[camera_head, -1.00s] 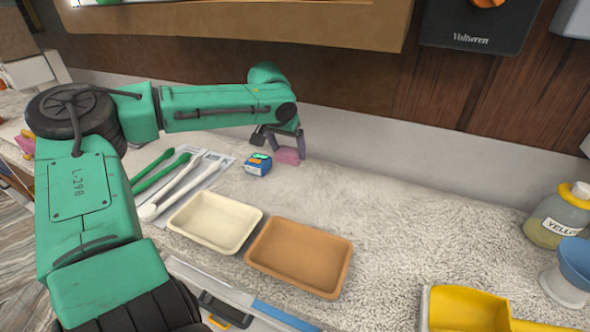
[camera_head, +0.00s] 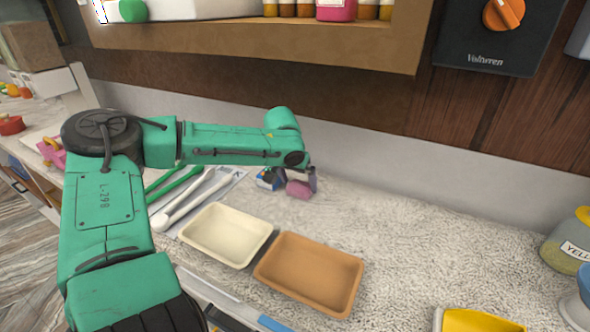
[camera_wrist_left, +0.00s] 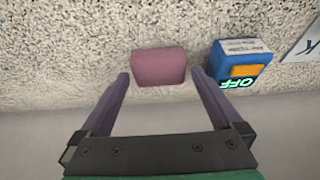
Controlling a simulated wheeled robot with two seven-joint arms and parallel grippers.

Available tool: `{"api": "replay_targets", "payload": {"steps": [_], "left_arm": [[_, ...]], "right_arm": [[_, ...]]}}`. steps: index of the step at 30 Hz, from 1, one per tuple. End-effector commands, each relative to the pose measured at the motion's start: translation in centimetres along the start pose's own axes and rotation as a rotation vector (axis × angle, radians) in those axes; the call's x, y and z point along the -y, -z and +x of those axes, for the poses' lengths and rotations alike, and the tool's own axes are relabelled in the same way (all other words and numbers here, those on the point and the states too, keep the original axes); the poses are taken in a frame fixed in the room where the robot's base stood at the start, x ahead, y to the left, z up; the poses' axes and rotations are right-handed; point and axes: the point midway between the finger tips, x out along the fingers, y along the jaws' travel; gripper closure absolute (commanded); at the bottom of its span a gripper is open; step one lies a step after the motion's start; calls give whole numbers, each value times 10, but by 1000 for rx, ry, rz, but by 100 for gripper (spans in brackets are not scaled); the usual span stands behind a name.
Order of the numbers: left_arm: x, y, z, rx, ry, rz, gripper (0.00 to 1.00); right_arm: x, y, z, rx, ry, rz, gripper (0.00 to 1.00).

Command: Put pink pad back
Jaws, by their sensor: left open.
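The pink pad (camera_head: 299,189) is a small block on the speckled counter, beside a small blue box. In the left wrist view the pink pad (camera_wrist_left: 159,67) lies just beyond and between the fingertips of my left gripper (camera_wrist_left: 160,76), with gaps at both sides. My left gripper (camera_head: 300,182) is open and empty, close to the pad; in the head view the arm hides part of its fingers. The blue box (camera_head: 267,179) stands just left of the pad; in the left wrist view it is right of the right finger. My right gripper is not in view.
A cream tray (camera_head: 267,237) and a brown tray (camera_head: 355,292) sit near the counter's front. White tongs (camera_head: 190,199) and green tongs (camera_head: 172,187) lie left.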

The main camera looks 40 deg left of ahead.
Motion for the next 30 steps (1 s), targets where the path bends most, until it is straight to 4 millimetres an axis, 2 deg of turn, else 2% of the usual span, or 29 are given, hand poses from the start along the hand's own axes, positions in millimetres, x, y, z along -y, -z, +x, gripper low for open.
{"api": "replay_targets", "payload": {"steps": [12,15,19,30], "left_arm": [[-1,2,-90,-7,-4,0,0],[-1,1,-103,-3,-2,1,0],[-1,0,-108,0,-1,2,0],[0,0,-108,0,0,1,0]], "right_arm": [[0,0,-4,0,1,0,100],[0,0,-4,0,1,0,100],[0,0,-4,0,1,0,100],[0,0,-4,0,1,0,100]]}}
